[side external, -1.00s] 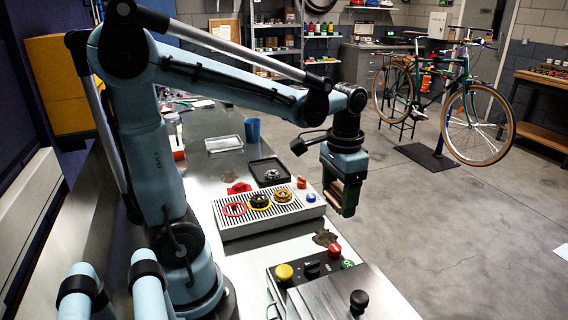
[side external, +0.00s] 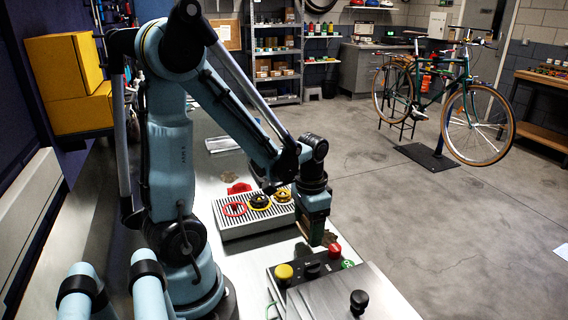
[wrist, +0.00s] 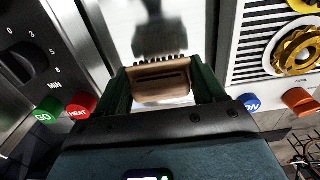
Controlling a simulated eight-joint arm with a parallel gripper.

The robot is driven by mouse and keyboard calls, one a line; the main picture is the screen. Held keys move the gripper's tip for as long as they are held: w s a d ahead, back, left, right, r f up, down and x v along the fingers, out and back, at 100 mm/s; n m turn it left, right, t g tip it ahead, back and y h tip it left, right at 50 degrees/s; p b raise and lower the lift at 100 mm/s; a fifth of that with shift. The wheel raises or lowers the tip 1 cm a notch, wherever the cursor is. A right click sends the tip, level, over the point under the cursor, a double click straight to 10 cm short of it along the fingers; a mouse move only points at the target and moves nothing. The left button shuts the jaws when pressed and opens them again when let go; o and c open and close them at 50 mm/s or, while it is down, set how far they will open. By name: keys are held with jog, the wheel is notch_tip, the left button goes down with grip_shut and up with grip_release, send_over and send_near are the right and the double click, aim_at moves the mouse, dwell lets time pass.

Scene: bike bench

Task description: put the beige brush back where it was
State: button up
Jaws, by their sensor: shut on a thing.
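The beige brush (wrist: 161,86) is between the two dark green fingers of my gripper (wrist: 160,74) in the wrist view. My gripper is shut on it. Its short bristles point away from the palm, toward bare metal bench top, with a dark shadow or reflection ahead of them. In the side external view my gripper (side external: 313,232) points down low over the bench, between the grated tray and the control box. The brush cannot be made out clearly there. Whether it touches the bench is unclear.
The grated tray (side external: 250,226) carries red, yellow and gold ring parts. The control box (side external: 285,290) has yellow, red and green buttons and a dial (wrist: 28,62). In the wrist view, a blue button (wrist: 249,101) and an orange part (wrist: 298,98) sit right of my gripper.

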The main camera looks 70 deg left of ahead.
jog(key=shift+f, duration=1.3)
jog(key=shift+f, duration=0.1)
jog(key=o, duration=1.2)
jog(key=shift+o, duration=0.2)
notch_tip(320, 180, up, 12)
jog(key=shift+d, duration=0.2)
jog(key=d+t, duration=0.2)
jog(key=w+d+r+t, duration=0.1)
jog(key=d+t, duration=0.1)
jog(key=d, duration=0.1)
jog(key=d+t, duration=0.2)
jog(key=d, duration=0.1)
jog(key=shift+w+d+r, duration=0.15)
jog(key=shift+w+r, duration=0.05)
jog(key=shift+r, duration=0.1)
jog(key=shift+w+d+r+t, duration=0.15)
jog(key=shift+d+t, duration=0.4)
jog(key=shift+t, duration=0.05)
